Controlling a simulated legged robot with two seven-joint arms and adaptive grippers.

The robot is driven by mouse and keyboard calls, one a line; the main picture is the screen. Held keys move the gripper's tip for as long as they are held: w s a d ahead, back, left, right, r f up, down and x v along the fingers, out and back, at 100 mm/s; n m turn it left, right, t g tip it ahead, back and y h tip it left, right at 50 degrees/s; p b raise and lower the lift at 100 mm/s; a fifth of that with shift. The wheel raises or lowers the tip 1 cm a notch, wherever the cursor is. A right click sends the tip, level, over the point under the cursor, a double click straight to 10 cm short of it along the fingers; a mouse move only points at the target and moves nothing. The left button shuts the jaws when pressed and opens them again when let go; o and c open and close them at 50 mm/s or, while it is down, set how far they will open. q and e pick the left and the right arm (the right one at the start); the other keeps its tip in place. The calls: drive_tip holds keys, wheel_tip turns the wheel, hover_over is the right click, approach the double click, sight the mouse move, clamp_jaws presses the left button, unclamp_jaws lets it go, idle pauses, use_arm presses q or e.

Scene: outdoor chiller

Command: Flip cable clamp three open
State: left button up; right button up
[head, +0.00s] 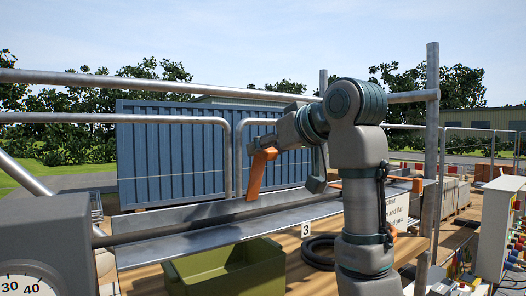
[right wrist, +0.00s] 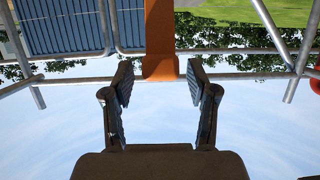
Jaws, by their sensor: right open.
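An orange clamp lever (head: 259,176) stands up, tilted, from the metal cable tray (head: 190,240). A "3" tag (head: 306,230) is on the tray's front edge, to the right of the lever; I cannot tell for sure that they belong together. My right gripper (head: 262,147) reaches left to the lever's top end. In the right wrist view, which is upside down, its two fingers stand open with the lever's end (right wrist: 160,62) between their tips and gaps on both sides. The lever's base is unclear behind the tray. My left gripper is not in view.
A dark cable (head: 215,219) runs along the tray. Below are a green bin (head: 225,272) and a black coil (head: 318,252) on a wooden top. Grey rails and a post (head: 432,140) surround the tray. A dial box (head: 45,245) stands at left.

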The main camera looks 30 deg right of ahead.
drive_tip(key=v, duration=0.9)
